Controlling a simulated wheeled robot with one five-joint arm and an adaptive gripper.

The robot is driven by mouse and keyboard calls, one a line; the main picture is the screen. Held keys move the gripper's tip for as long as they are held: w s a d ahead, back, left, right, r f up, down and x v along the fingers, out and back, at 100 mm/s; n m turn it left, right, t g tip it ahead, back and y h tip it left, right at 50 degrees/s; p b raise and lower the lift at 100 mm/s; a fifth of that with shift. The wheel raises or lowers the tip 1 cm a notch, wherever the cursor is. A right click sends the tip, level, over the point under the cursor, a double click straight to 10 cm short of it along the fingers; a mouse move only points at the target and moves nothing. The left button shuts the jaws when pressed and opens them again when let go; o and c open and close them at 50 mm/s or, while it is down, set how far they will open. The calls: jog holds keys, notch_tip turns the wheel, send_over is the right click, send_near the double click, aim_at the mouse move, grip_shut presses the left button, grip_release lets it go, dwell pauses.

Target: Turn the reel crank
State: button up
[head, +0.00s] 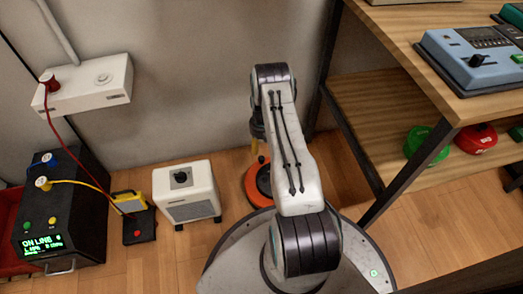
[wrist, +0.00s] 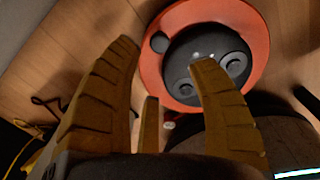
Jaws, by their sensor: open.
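The reel is an orange disc with a dark round hub. In the head view the reel (head: 259,184) sits on the wooden floor, partly hidden by my arm. In the wrist view the reel (wrist: 263,35) fills the upper middle, beyond my fingers. A small dark round piece (wrist: 160,43) lies on its orange face near the left rim; I cannot tell whether it is the crank's knob. My gripper (wrist: 164,58) is open, its yellow fingers spread over the reel with nothing between them. In the head view my gripper (head: 257,132) is mostly hidden behind my arm.
A white cabinet (head: 187,197) and a black powered box (head: 62,215) with cables stand left of the reel. A wooden workbench (head: 420,60) with a lower shelf (head: 365,105) stands at right. A white box (head: 95,88) is fixed to the wall.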

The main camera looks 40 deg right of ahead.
jog(key=shift+r, duration=1.15)
